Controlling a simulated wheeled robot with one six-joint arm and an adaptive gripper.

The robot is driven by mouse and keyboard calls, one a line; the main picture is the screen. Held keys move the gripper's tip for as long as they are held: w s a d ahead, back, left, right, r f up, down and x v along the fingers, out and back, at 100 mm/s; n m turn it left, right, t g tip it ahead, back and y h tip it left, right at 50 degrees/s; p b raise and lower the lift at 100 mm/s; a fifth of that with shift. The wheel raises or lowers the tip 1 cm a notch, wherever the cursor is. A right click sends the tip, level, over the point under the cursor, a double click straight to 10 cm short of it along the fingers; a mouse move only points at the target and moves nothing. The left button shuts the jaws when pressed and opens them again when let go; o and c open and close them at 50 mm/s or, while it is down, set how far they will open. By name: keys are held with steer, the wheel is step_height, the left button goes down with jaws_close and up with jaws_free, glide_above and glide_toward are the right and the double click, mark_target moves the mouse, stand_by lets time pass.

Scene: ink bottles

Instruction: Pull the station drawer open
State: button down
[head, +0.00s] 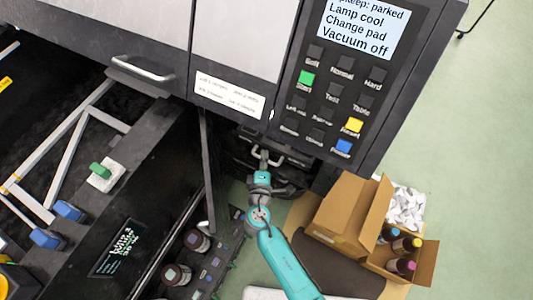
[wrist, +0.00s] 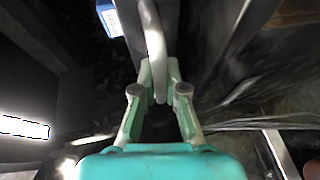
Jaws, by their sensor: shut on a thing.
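The station drawer (head: 290,158) is a dark front low under the machine's control panel, partly hidden by my arm and gripper. A light grey bar handle (head: 266,155) shows on it. My gripper (head: 262,168) is at this handle, reaching up from below in the head view. In the wrist view my gripper (wrist: 158,75) has its two green and grey fingers closed on either side of the pale bar handle (wrist: 155,45). How far the drawer stands out cannot be told from these frames.
A control panel (head: 345,85) with a screen and coloured buttons overhangs the drawer. A dark panel (head: 209,165) hangs left of my arm, with ink bottles (head: 177,274) below. Green floor is clear at far right.

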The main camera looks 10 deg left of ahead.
steer(key=s, duration=0.1)
steer(key=s+a, duration=0.1)
steer(key=s, duration=0.1)
steer(key=c, duration=1.5)
jaws_free()
steer(key=s, duration=0.4)
steer(key=s+r, duration=0.1)
steer(key=s, duration=0.2)
steer(key=s+r, duration=0.1)
steer(key=s, duration=0.3)
steer(key=shift+s+d+r, duration=0.1)
steer(key=shift+s+d, duration=0.15)
steer(key=shift+s, duration=0.1)
